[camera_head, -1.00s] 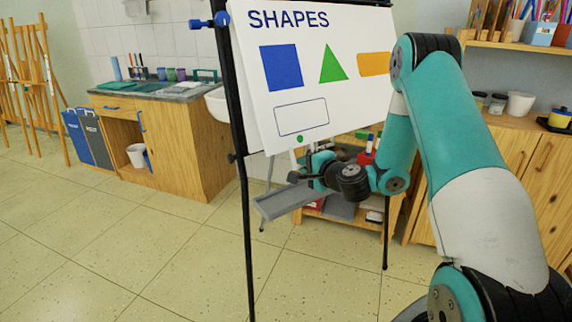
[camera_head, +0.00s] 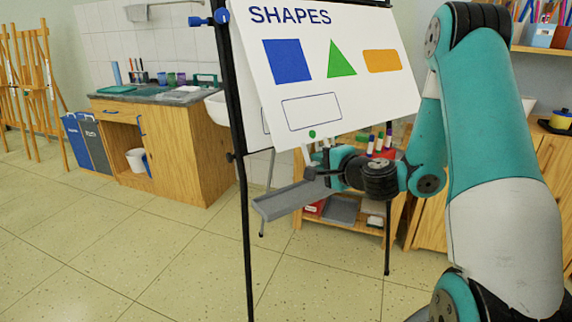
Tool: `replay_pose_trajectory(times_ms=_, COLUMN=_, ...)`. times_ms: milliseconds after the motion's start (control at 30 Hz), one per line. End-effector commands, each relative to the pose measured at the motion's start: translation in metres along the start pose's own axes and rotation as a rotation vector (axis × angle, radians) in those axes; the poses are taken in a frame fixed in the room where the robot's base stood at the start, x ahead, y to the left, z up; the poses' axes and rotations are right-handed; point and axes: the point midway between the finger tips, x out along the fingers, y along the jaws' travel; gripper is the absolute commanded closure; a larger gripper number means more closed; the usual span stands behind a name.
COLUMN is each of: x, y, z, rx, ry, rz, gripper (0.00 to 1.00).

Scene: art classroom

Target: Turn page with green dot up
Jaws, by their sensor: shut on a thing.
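The page with the green dot (camera_head: 312,134) is the front sheet (camera_head: 378,100) of a flip chart. It reads SHAPES and shows a blue square, a green triangle, an orange bar and an empty outlined box. The dot is at the sheet's lower edge. My gripper (camera_head: 312,150) is at that lower edge, just below the dot, and is shut on the sheet there. The sheet's bottom edge is lifted toward me, away from the stand. The finger contact is small and partly hidden.
The black stand leg (camera_head: 244,200) stands left of the sheet. A grey tray (camera_head: 290,200) sits below my gripper. A low wooden shelf with markers (camera_head: 375,146) is behind. A sink cabinet (camera_head: 165,145) stands at left. The floor in front is clear.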

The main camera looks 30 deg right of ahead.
Motion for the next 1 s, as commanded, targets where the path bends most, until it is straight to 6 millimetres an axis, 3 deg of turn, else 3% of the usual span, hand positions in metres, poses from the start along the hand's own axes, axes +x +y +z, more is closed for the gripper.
replay_pose_trajectory(times_ms=300, x=-0.024, y=-0.011, z=-0.002, rx=0.0, ry=0.004, rz=-0.01, gripper=1.0)
replay_pose_trajectory(times_ms=767, x=-0.027, y=-0.012, z=-0.001, rx=-0.001, ry=0.001, rz=-0.013, gripper=1.0)
replay_pose_trajectory(times_ms=1000, x=-0.033, y=-0.016, z=0.0, rx=-0.007, ry=-0.008, rz=-0.021, gripper=0.93)
